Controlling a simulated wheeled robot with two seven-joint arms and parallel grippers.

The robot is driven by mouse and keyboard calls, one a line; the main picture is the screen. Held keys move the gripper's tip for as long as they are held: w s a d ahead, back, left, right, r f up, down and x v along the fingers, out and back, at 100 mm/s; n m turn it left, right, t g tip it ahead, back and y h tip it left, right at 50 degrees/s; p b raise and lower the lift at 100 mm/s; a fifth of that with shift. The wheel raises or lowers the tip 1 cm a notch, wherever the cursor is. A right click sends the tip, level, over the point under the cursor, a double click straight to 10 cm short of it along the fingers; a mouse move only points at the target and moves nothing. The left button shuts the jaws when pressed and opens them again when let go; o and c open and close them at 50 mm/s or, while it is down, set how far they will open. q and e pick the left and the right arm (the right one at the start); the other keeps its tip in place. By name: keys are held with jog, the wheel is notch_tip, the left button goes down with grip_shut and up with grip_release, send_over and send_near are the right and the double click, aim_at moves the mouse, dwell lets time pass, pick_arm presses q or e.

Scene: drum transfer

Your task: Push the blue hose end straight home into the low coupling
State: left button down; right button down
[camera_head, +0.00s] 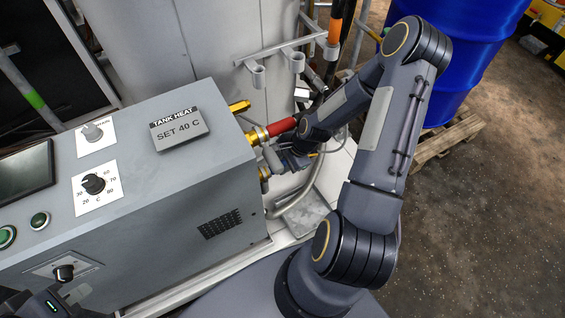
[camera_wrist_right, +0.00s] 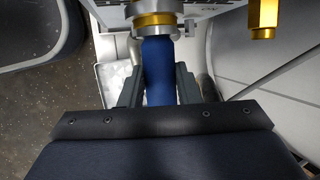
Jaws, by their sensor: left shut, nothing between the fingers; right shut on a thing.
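In the right wrist view the blue hose (camera_wrist_right: 157,72) stands between the two grey fingers of my right gripper (camera_wrist_right: 159,88), which is shut on it. The hose points up the picture to the low coupling (camera_wrist_right: 153,19), a silver collar with a gold ring. Hose and collar meet or overlap in that view; I cannot tell how deep the hose sits. In the head view the low coupling (camera_head: 264,172) is a brass fitting on the cabinet's right side, and my right gripper (camera_head: 277,158) is beside it, partly hidden by my arm. My left gripper (camera_head: 42,304) is shut and empty at the lower left corner.
A red hose (camera_head: 282,127) sits at the upper coupling (camera_head: 256,136), just above my right gripper. The grey cabinet (camera_head: 215,180) has knobs and a "SET 40 C" sign (camera_head: 180,129). A blue drum (camera_head: 480,45) stands on a pallet (camera_head: 450,135) at the back right.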

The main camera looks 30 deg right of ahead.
jog(key=c, duration=1)
grip_release()
jog(key=shift+a, duration=0.2)
jog(key=shift+d, duration=0.1)
jog(key=v, duration=0.3)
jog(key=shift+r+p, duration=0.2)
jog(key=shift+p, duration=0.1)
jog(key=s+d, duration=0.8)
jog(key=d, duration=0.1)
jog(key=shift+f, duration=0.2)
jog(key=shift+w, duration=0.1)
